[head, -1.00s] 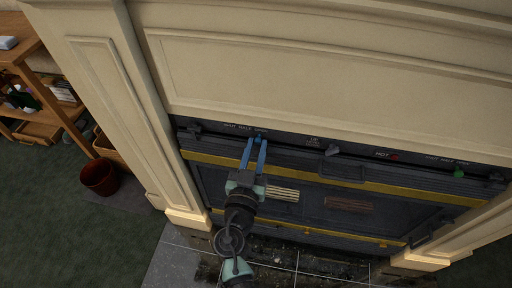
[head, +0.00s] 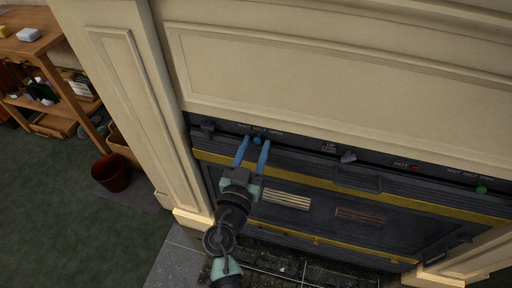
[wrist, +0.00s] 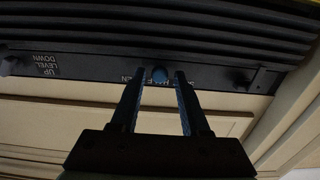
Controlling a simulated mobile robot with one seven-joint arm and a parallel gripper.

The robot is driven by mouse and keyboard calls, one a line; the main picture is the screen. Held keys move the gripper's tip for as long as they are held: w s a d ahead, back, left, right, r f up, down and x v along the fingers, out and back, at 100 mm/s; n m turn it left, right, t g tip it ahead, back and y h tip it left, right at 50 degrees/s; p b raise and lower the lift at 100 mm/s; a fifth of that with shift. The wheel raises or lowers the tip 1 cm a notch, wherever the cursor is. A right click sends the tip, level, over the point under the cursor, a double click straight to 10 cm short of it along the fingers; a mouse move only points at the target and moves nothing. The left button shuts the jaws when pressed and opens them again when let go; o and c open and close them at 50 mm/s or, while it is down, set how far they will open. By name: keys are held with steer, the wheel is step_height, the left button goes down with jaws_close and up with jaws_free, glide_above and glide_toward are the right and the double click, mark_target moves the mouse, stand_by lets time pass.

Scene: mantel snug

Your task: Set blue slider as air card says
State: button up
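The blue slider (head: 257,141) is a small round knob on the dark strip above the fireplace front, under SHUT, HALF and OPEN labels. It sits at about HALF. In the wrist view the blue knob (wrist: 159,75) stands between my fingertips, with a gap on each side. My gripper (head: 253,143) is open around the knob, its two blue fingers apart; it also shows in the wrist view (wrist: 158,82). I cannot make out an air card in these frames.
On the same strip are a grey lever (head: 348,157) by UP/LEVEL/DOWN, a red HOT light (head: 414,169) and a green knob (head: 481,189). A handle (head: 358,178) juts from the front. A wooden shelf (head: 45,42) and a red bin (head: 111,173) stand left.

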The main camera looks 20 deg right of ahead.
steer(key=shift+o, duration=0.4)
steer(key=shift+s+a+f, duration=0.1)
steer(key=shift+s, duration=0.1)
steer(key=v, duration=1.2)
steer(key=shift+s+a+b, duration=0.15)
steer(key=shift+s+b, duration=0.05)
steer(key=shift+b, duration=0.2)
